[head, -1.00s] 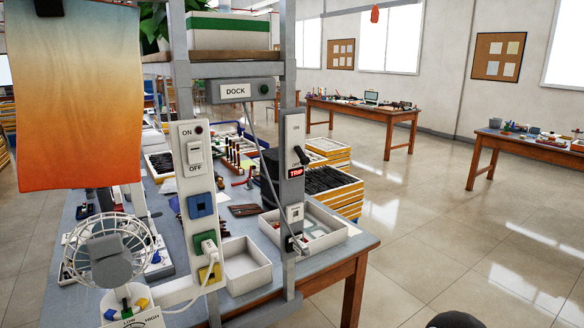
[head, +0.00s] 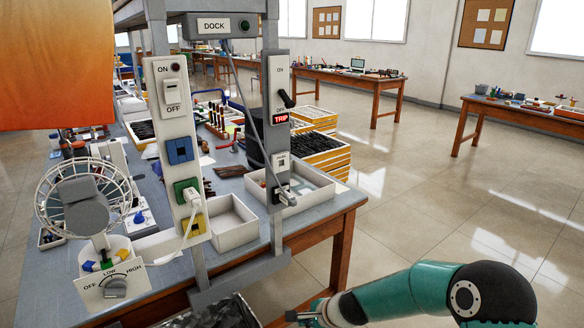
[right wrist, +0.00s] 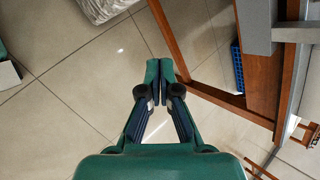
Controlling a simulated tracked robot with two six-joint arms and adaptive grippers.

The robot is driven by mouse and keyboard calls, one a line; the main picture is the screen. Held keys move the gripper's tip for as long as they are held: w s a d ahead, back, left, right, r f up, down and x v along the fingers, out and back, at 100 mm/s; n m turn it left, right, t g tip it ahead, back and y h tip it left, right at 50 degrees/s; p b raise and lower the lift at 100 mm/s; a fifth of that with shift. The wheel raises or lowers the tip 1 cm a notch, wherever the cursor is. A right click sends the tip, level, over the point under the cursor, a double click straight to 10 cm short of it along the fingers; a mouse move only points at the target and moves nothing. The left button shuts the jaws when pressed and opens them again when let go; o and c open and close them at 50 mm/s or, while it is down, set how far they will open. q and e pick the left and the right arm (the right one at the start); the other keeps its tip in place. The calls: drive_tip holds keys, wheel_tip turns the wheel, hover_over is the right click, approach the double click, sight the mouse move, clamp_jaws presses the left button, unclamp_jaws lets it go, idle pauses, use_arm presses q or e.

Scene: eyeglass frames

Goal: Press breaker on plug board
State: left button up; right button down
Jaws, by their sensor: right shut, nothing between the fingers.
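The plug board (head: 181,118) is a white upright strip with an ON/OFF rocker switch (head: 172,92) and blue, green and yellow sockets. A white plug sits in the green socket. My left gripper is out of view.
Metal posts and a DOCK box (head: 224,25) frame the boards. A fan (head: 85,205) with a dial stands at left, under an orange cloth (head: 55,70). White trays (head: 232,226) lie on the table behind. The floor at right is clear.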

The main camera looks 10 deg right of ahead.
drive_tip(key=w+r+m+t+y+b, duration=0.1)
drive_tip(key=w+r+m+t, duration=0.2)
drive_tip(key=w+r, duration=0.35)
drive_tip(key=w+r+m+t+y+b, duration=0.15)
drive_tip(key=w+r+m, duration=0.25)
drive_tip(key=r, duration=0.6)
use_arm(q)
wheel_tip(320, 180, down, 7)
drive_tip(key=b, duration=0.3)
use_arm(e)
drive_tip(key=d+r+m+t+y, duration=0.1)
drive_tip(key=d+r+m+t, duration=0.1)
drive_tip(key=r, duration=1.2)
drive_tip(key=d+r+m+t+y, duration=0.1)
drive_tip(key=d+r+m+t, duration=0.2)
drive_tip(key=r, duration=1.1)
drive_tip(key=w+m+t, duration=0.1)
drive_tip(key=t, duration=0.2)
drive_tip(key=shift+r+m+t, duration=0.15)
drive_tip(key=shift+m+t, duration=0.15)
drive_tip(key=shift+t, duration=0.05)
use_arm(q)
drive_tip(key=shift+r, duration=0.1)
